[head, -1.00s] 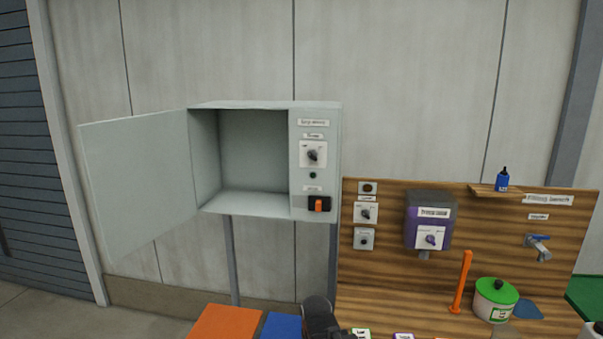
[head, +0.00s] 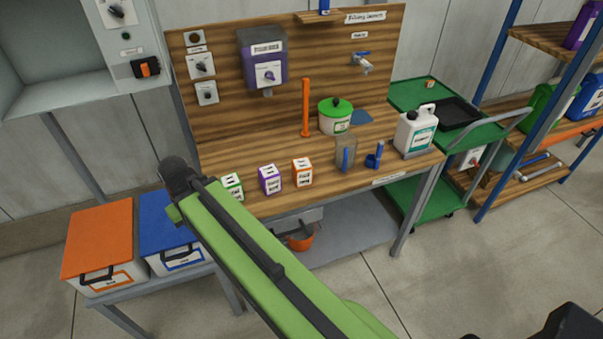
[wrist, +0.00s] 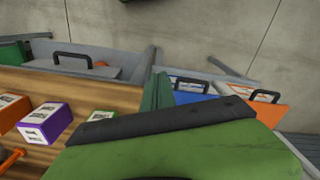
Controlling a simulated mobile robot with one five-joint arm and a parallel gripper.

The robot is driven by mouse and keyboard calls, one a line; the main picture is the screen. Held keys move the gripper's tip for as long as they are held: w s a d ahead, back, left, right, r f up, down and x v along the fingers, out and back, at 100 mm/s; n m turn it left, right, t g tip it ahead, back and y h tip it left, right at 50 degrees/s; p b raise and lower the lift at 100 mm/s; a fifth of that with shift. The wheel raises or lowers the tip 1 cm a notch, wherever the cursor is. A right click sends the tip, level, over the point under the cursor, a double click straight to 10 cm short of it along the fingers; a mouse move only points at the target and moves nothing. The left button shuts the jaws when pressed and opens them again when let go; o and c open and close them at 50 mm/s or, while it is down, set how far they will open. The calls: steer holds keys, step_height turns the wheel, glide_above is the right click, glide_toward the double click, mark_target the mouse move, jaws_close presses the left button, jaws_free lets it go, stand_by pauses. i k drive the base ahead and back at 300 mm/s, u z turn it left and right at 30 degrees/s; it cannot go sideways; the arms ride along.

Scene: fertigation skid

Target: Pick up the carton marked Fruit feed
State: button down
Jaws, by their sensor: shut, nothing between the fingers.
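Three small cartons stand in a row along the front of the wooden bench: a green one (head: 232,186), a purple one (head: 270,180) and an orange one (head: 302,172). Their labels are too small to read with certainty, so I cannot tell for sure which says Fruit feed. The wrist view shows the purple carton (wrist: 45,122), part of the orange one (wrist: 10,110) at the left edge, and the green one (wrist: 102,115) partly behind my arm. My green arm crosses the head view, its black end beside the green carton. My gripper's fingers do not show in either view.
Bins with orange (head: 98,240) and blue (head: 168,220) lids stand left of the bench. An orange post (head: 306,108), green-lidded pot (head: 335,115), glass jar (head: 346,152) and white jug (head: 416,130) stand behind or right of the cartons. A green cart (head: 420,95) stands right.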

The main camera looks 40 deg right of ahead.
mark_target(303, 168)
steer(key=u, duration=1.75)
steer(key=k, duration=0.8)
steer(key=z, duration=0.75)
steer(key=i, duration=1.05)
